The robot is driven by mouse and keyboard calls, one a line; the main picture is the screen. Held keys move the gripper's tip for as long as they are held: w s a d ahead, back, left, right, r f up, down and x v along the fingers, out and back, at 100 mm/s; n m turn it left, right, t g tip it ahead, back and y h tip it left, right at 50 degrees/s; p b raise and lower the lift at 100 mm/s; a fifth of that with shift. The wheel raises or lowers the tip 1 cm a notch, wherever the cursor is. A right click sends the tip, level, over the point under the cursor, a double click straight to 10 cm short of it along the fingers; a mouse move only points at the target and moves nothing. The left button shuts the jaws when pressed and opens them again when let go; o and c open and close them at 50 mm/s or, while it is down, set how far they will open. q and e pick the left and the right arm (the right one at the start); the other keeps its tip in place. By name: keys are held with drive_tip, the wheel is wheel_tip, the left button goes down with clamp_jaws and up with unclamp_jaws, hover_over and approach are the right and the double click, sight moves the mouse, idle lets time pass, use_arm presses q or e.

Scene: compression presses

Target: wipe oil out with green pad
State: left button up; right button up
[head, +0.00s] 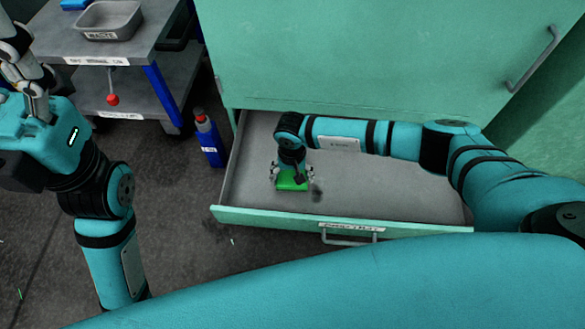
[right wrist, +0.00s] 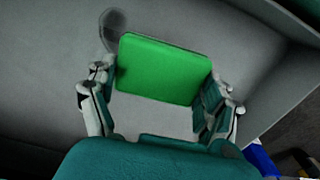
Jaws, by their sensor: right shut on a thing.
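The green pad (head: 290,180) is inside the open drawer (head: 400,195), toward its left end. My right gripper (head: 292,172) is shut on the pad from above. In the right wrist view the pad (right wrist: 165,70) spans between the two fingers. A dark oil smear (head: 317,194) is on the drawer floor just right of the pad. It also shows in the right wrist view (right wrist: 112,28), at the pad's upper left corner and partly hidden by it. My left gripper (head: 22,65) is at the left edge, partly cut off, with its fingertips unclear.
The drawer's front wall (head: 300,222) and side walls bound the space around the pad. The green cabinet (head: 370,50) rises behind. A blue bottle (head: 209,140) stands on the floor left of the drawer. A cart (head: 135,50) carries a grey waste tray (head: 108,20). The drawer's right part is clear.

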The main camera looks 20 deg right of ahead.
drive_tip(key=shift+r+p, duration=0.65)
drive_tip(key=shift+r, duration=0.7)
